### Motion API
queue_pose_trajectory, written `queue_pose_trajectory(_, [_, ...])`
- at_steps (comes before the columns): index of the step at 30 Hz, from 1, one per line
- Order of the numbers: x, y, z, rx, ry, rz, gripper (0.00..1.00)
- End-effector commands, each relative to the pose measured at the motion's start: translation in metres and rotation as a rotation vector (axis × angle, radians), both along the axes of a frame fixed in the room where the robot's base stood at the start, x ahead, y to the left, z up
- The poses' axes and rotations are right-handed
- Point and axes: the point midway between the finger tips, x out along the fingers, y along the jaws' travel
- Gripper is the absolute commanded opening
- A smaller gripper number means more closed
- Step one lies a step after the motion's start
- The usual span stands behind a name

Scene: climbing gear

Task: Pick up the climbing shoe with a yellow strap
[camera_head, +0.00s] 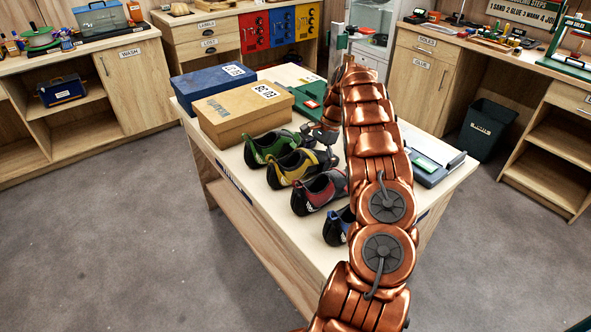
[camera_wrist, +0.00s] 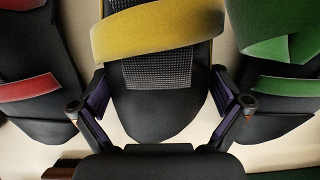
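The climbing shoe with a yellow strap (camera_head: 292,172) stands on the wooden table between a green shoe (camera_head: 262,150) and a red shoe (camera_head: 316,193). In the wrist view, the yellow-strapped shoe (camera_wrist: 158,62) fills the middle, its dark rounded toe towards my gripper. My gripper (camera_wrist: 160,88) is open, with one finger on each side of the toe. I cannot tell whether the fingers touch it. The red-strapped shoe (camera_wrist: 32,88) is at left and the green-strapped shoe (camera_wrist: 282,85) at right. In the head view, my gripper (camera_head: 318,141) is partly hidden by my arm at the shoes' far end.
A blue shoe (camera_head: 335,227) is partly hidden behind my arm. A tan box (camera_head: 243,112) and a blue box (camera_head: 212,83) stand at the table's left. A green box (camera_head: 308,97) lies behind the shoes. The gaps between neighbouring shoes are narrow.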

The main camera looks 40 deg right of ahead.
Motion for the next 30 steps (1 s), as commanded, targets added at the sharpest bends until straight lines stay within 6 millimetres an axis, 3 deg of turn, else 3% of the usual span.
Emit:
queue_pose_trajectory(2, [0.0000, 0.0001, 0.0000, 0.000, 0.000, 0.000, 0.91])
queue_pose_trajectory(15, [0.0000, 0.0002, 0.0000, 0.000, 0.001, 0.000, 0.45])
queue_pose_trajectory(30, [0.0008, 0.0011, 0.0070, 0.000, 0.001, 0.003, 0.43])
